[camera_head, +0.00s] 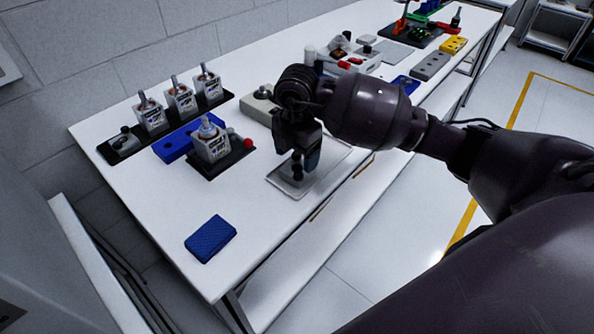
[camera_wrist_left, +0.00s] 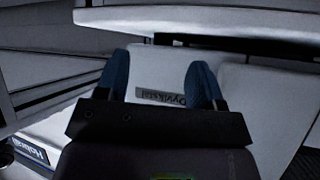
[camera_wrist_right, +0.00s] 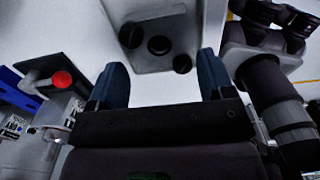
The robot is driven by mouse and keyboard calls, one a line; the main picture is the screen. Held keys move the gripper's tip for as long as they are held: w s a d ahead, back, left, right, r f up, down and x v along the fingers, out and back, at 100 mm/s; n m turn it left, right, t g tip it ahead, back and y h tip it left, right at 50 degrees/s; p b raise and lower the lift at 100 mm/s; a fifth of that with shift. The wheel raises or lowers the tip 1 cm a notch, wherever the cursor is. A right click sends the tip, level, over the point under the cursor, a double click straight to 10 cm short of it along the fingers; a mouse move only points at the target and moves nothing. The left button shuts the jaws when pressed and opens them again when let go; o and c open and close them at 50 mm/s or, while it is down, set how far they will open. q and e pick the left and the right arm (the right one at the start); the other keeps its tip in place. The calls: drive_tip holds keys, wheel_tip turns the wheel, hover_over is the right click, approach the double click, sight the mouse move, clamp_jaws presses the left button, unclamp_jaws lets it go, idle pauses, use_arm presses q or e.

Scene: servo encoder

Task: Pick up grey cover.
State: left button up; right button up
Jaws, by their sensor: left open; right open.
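A shallow grey tray (camera_head: 332,158) lies near the table's front edge. It also shows in the right wrist view (camera_wrist_right: 163,14), with several dark round parts (camera_wrist_right: 159,45) on it. I cannot tell for sure which piece is the grey cover; my arm hides part of the tray in the head view. My right gripper (camera_wrist_right: 163,68) is open and empty, pointing down over the tray, its fingers apart on either side of the round parts. My left gripper (camera_wrist_left: 160,72) is open and empty, away from the table, and is outside the head view.
Servo units stand on a black rack (camera_head: 122,146) at the back left, and one stands on a black fixture (camera_head: 235,157) with a red knob. A blue box (camera_head: 211,238) lies at the near left. A beige box (camera_head: 258,106) is behind my right gripper.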

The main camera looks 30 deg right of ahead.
sight(297, 167)
wheel_tip(297, 167, down, 5)
drive_tip(key=shift+d+r+b, duration=0.15)
drive_tip(key=shift+b, duration=0.15)
drive_tip(key=shift+r, duration=0.1)
drive_tip(key=c, duration=0.6)
drive_tip(key=shift+c, duration=0.2)
drive_tip(key=shift+r, duration=0.15)
